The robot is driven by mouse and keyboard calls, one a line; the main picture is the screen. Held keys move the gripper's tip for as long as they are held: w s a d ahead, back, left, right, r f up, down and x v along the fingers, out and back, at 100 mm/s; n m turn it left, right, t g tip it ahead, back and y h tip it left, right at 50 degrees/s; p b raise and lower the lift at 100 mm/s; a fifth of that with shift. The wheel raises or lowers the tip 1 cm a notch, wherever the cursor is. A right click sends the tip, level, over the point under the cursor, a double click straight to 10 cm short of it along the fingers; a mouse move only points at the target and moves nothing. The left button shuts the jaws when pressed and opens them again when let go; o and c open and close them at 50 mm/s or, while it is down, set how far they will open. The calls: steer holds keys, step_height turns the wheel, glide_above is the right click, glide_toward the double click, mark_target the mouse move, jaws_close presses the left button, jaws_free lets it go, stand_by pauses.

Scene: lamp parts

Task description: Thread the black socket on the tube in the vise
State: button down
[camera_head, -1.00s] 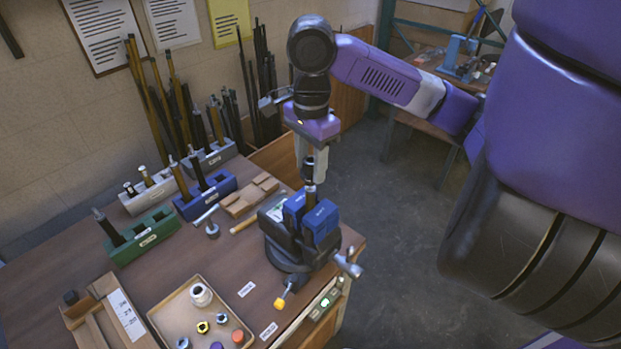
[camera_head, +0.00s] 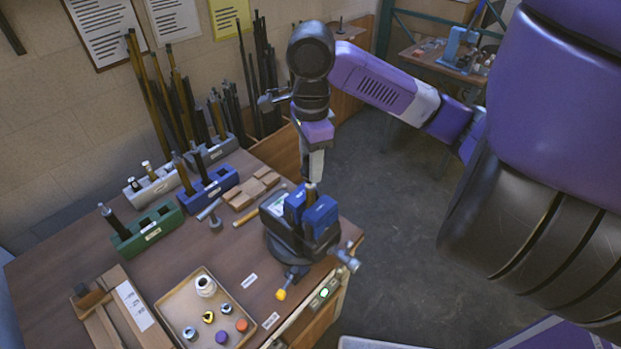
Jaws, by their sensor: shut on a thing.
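The blue-jawed vise (camera_head: 319,216) stands at the table's right corner. A short upright tube (camera_head: 311,192), brownish at this size, rises between its jaws. My gripper (camera_head: 312,178) points straight down directly above the vise, shut on the black socket. The socket is almost wholly hidden by the pale fingers; only a dark bit shows near their tips, at the tube's top. I cannot tell whether its thread is engaged.
A tan tray (camera_head: 185,297) holds a white part and several coloured caps. Green (camera_head: 148,232), blue (camera_head: 207,190) and white (camera_head: 154,187) racks hold tubes. A wooden block (camera_head: 252,188) lies left of the vise. Floor right of the table is clear.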

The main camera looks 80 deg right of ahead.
steer(key=shift+f, duration=0.15)
steer(key=shift+m, duration=1.4)
steer(key=c, duration=0.9)
jaws_free()
steer(key=shift+c, duration=0.2)
